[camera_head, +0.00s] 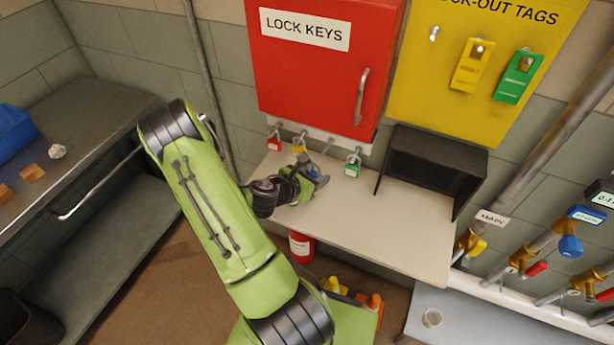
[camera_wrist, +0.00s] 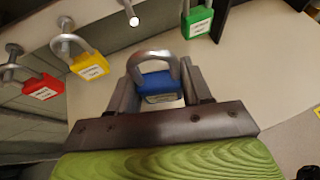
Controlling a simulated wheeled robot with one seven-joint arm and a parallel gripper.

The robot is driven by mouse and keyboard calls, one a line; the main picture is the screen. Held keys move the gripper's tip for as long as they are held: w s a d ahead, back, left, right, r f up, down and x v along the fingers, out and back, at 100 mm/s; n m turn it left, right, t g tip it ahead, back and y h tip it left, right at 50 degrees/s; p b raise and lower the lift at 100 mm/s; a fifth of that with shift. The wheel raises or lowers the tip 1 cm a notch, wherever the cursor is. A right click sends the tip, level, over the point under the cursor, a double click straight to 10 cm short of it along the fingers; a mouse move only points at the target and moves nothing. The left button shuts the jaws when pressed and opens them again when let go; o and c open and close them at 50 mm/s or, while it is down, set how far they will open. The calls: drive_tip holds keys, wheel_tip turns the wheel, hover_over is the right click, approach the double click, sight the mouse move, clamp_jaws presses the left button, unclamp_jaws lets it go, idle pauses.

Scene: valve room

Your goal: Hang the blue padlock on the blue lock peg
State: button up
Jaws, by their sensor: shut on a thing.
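The blue padlock (camera_wrist: 160,84) is between the fingers of my gripper (camera_wrist: 160,92), with its silver shackle pointing up and away. In the head view my gripper (camera_head: 315,176) is over the shelf, below the red cabinet, and a bit of the blue padlock (camera_head: 312,172) shows there. A bare silver peg (camera_wrist: 131,14) is ahead of the padlock, slightly to the left, between the yellow and green padlocks. It also shows in the head view (camera_head: 328,147). The padlock's shackle is apart from this peg. No blue marking is readable on it.
Red (camera_wrist: 42,87), yellow (camera_wrist: 90,66) and green (camera_wrist: 197,21) padlocks hang beside the bare peg. A black open box (camera_head: 432,165) stands on the shelf (camera_head: 400,235) to the right. Valve pipes (camera_head: 545,240) are at the far right, a workbench (camera_head: 95,125) at the left.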

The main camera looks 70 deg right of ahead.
drive_tip(key=d+f+p, duration=0.1)
drive_tip(key=d+p, duration=0.1)
drive_tip(key=d, duration=0.6)
drive_tip(key=shift+s+d+f, duration=0.15)
drive_tip(key=shift+s+f, duration=0.05)
drive_tip(key=shift+s, duration=0.15)
idle(0.8)
drive_tip(key=o, duration=1.2)
drive_tip(key=v, duration=1.5)
drive_tip(key=shift+w+a+p, duration=0.15)
drive_tip(key=shift+a+p, duration=0.2)
drive_tip(key=shift+w+r, duration=0.1)
